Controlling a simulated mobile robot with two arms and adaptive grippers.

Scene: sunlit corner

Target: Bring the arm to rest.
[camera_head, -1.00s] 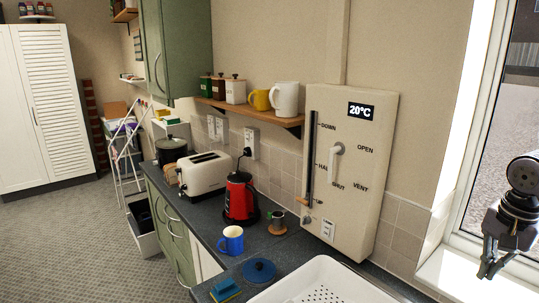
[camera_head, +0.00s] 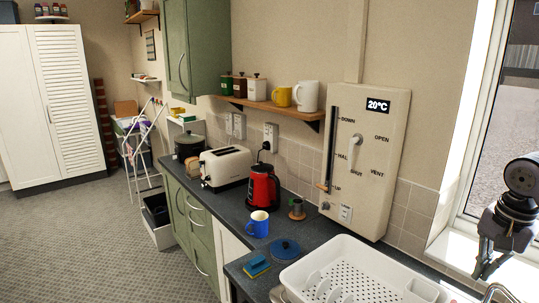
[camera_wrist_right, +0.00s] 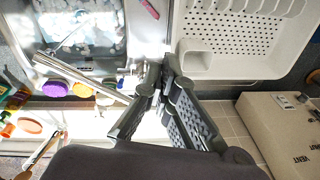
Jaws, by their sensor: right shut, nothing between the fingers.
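My right gripper (camera_head: 484,272) hangs fingers-down at the right edge of the head view, in front of the window and its sill. In the right wrist view its dark fingers (camera_wrist_right: 160,78) lie close together with nothing between them. There they appear over the strip between the sink (camera_wrist_right: 85,35) and the white dish rack (camera_wrist_right: 240,68). It touches nothing that I can see. My left gripper is in neither view.
The dish rack, blue lid (camera_head: 285,248), sponge (camera_head: 257,267), blue mug (camera_head: 258,226), red kettle (camera_head: 263,188) and toaster (camera_head: 226,167) stand along the counter. A wall panel (camera_head: 370,165) with a handle is left of the window. Grey floor (camera_head: 90,240) is clear at left.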

